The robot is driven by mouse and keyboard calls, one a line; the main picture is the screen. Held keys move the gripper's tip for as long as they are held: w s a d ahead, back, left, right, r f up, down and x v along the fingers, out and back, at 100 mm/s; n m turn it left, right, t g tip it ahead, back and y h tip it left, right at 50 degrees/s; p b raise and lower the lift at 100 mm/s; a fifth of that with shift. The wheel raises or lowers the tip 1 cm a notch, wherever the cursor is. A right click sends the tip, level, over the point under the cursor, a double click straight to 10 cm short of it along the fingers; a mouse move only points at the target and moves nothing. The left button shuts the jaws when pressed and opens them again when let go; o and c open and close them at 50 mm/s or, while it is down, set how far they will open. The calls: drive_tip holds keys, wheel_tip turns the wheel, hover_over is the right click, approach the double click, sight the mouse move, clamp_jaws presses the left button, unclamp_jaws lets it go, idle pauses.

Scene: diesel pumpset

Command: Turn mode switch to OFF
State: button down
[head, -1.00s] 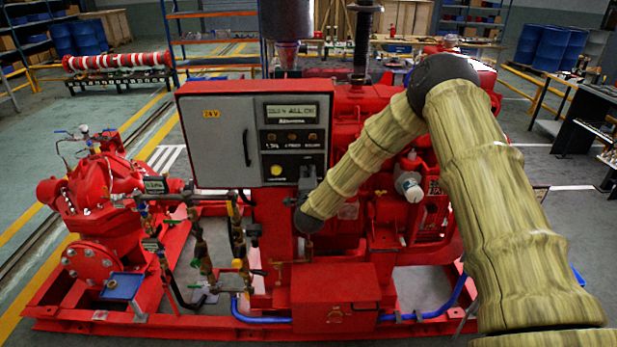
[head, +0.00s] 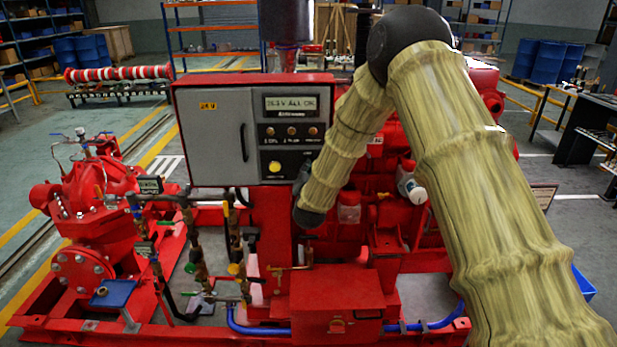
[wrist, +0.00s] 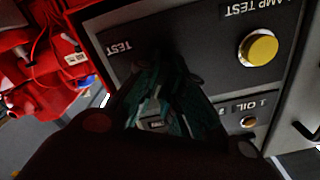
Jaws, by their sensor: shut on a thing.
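The red and grey control cabinet (head: 215,145) holds a dark panel at its lower right. The same dark panel (wrist: 195,30) fills the wrist view, its lettering upside down. The mode switch itself is hidden behind my fingers, so its pointer direction cannot be read. A "TEST" label shows just left of the fingertips in the wrist view. My gripper (wrist: 172,72) is shut on the switch at the panel face. In the head view my gripper (head: 302,175) is small and dark at the cabinet's lower right edge.
A yellow lamp test button (wrist: 258,48) sits right of my fingers in the wrist view. The cabinet door handle (head: 244,142) is left of the panel.

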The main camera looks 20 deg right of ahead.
drive_tip(key=n+b, duration=0.2)
drive_tip(key=n, duration=0.3)
drive_tip(key=shift+f+n+b, duration=0.15)
drive_tip(key=shift+n+b, duration=0.15)
drive_tip(key=shift+b, duration=0.05)
idle(0.5)
drive_tip(key=c, duration=1.5)
unclamp_jaws()
drive_tip(key=shift+s, duration=0.15)
drive_tip(key=v, duration=1.1)
drive_tip(key=shift+s+a, duration=0.1)
drive_tip(key=shift+s, duration=0.25)
